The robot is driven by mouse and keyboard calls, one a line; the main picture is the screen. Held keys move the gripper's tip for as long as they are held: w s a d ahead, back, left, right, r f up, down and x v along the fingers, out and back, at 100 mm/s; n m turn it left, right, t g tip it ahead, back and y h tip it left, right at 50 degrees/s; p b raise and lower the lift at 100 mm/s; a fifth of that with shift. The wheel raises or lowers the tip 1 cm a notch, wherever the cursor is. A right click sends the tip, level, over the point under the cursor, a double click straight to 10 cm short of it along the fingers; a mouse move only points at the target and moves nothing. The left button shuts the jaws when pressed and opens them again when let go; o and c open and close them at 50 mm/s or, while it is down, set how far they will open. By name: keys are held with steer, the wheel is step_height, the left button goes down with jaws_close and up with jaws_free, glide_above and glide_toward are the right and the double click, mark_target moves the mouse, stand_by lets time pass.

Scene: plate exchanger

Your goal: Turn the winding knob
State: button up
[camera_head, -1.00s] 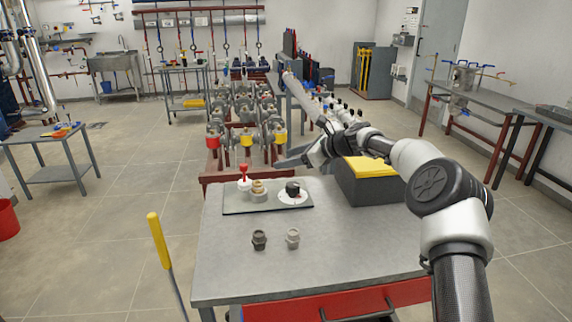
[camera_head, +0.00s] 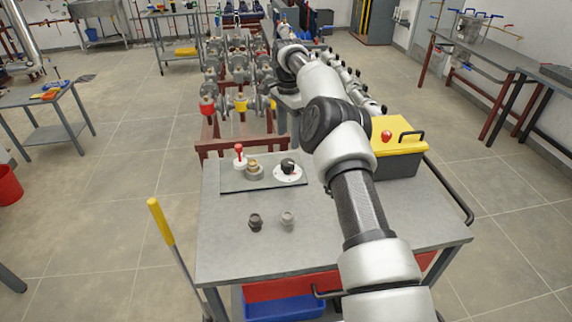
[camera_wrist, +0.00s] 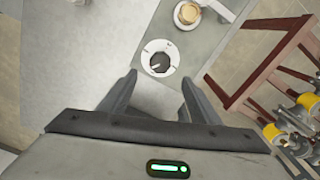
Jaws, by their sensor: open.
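The winding knob (camera_head: 288,167) is a black knob on a round white dial. It is the rightmost of the fittings on a dark grey plate (camera_head: 235,185) on the workbench. In the wrist view the knob (camera_wrist: 159,63) lies ahead of my gripper (camera_wrist: 159,77), roughly centred between its fingers in the picture. The two dark fingers are spread apart with nothing between them, and they do not touch the knob. In the head view my gripper is not clearly made out beyond my arm.
A brass fitting (camera_head: 253,169) and a red-topped lever (camera_head: 239,155) stand left of the knob. Two loose fittings (camera_head: 256,222) are nearer on the bench. A yellow-lidded toolbox (camera_head: 392,133) stands to the right. A red frame with valves (camera_head: 225,142) is behind.

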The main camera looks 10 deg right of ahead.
mark_target(288, 162)
step_height(288, 162, down, 11)
steer(key=shift+r, duration=0.1)
stand_by(0.3)
steer(key=c, duration=1.1)
steer(key=shift+o, duration=0.2)
